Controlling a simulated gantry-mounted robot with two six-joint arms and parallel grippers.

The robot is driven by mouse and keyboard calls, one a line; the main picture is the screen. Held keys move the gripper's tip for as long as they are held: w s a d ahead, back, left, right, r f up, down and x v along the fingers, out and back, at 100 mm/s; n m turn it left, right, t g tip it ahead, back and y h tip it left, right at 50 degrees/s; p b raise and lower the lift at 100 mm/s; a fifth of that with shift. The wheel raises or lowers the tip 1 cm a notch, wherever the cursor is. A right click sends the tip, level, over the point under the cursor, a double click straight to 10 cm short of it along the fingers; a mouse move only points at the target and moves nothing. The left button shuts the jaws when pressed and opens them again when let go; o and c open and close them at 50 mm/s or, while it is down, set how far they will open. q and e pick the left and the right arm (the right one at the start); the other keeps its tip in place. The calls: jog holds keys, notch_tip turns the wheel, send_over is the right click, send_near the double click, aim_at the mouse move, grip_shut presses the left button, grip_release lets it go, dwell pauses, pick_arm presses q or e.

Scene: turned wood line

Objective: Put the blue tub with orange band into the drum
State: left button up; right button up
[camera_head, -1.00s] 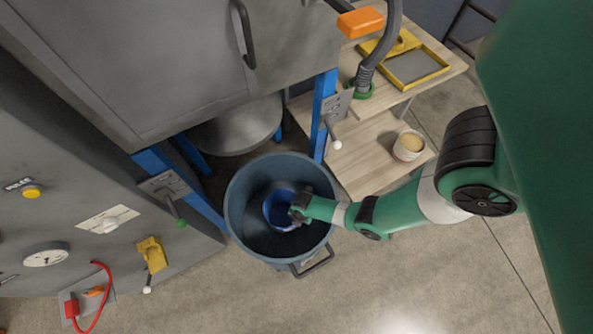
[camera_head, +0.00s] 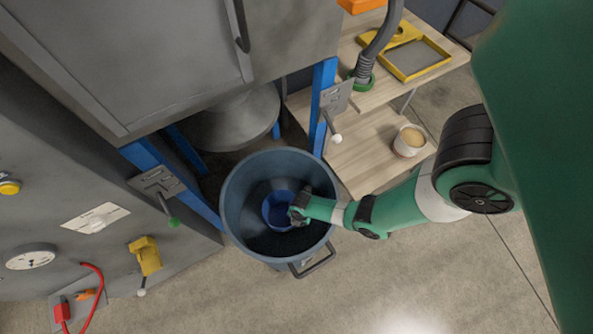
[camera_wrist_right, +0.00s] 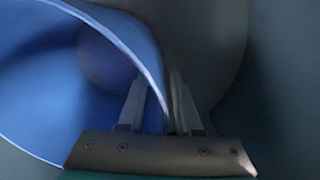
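The blue tub (camera_head: 278,211) is inside the mouth of the dark blue-grey drum (camera_head: 237,203), seen from above in the head view. No orange band shows on the part of it I can see. My right gripper (camera_head: 298,208) reaches into the drum from the right and is at the tub's right rim. In the right wrist view the tub (camera_wrist_right: 55,95) fills the left side, and my right gripper (camera_wrist_right: 163,105) has one finger on each side of its wall, closed on it. Whether the tub touches the drum's bottom is hidden. My left gripper is out of view.
A wooden shelf unit (camera_head: 375,160) stands behind and right of the drum, with a small pale cup (camera_head: 409,141) and a yellow tray (camera_head: 418,58). A grey machine (camera_head: 170,60) on blue legs overhangs behind. Bare floor lies in front.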

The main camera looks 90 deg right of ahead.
notch_tip(320, 180, up, 12)
jog(key=p, duration=1.2)
jog(key=shift+s+r, duration=0.15)
jog(key=shift+s, duration=0.2)
jog(key=shift+a, duration=0.1)
